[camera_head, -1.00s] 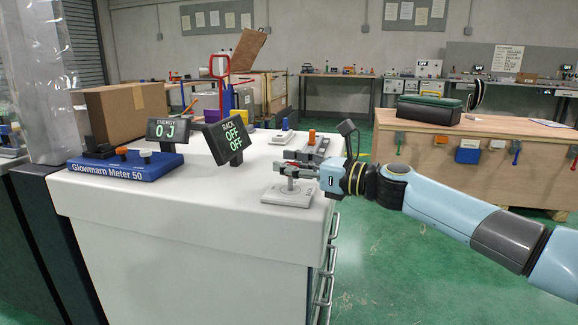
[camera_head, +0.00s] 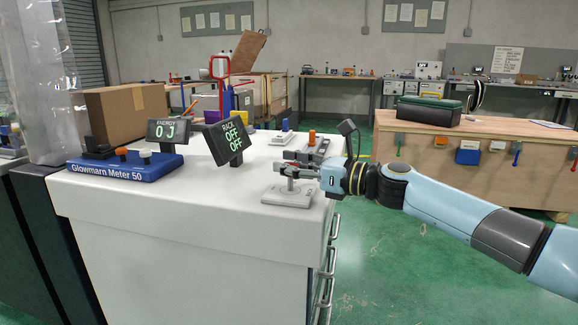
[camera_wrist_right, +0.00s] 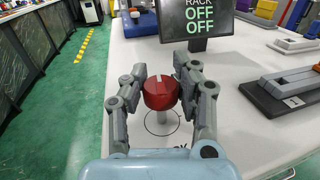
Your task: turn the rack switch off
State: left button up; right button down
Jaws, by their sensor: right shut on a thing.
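The rack switch shows in the right wrist view as a red round knob (camera_wrist_right: 159,94) with a pale mark on top, on a thin post. In the head view its light grey base plate (camera_head: 287,196) sits near the right edge of the white counter, and the knob is mostly hidden by the fingers. My right gripper (camera_head: 292,171) is shut on the knob, with one finger on each side in the right wrist view. The dark rack display (camera_head: 232,139) reads RACK, OFF, OFF. My left gripper is not in view.
On the white counter (camera_head: 180,203), a blue Glowmarn Meter 50 (camera_head: 125,167) stands left, with an energy display (camera_head: 167,130) reading 0 J. Behind my gripper is a grey device with an orange knob (camera_head: 312,137). Drawer handles line the counter's right side.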

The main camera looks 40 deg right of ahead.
jog(key=shift+f, duration=0.2)
jog(key=c, duration=1)
grip_release()
jog(key=shift+s+d+r, duration=0.1)
jog(key=shift+s, duration=0.05)
jog(key=shift+c, duration=0.2)
jog(key=shift+o, duration=0.7)
jog(key=shift+v, duration=3.7)
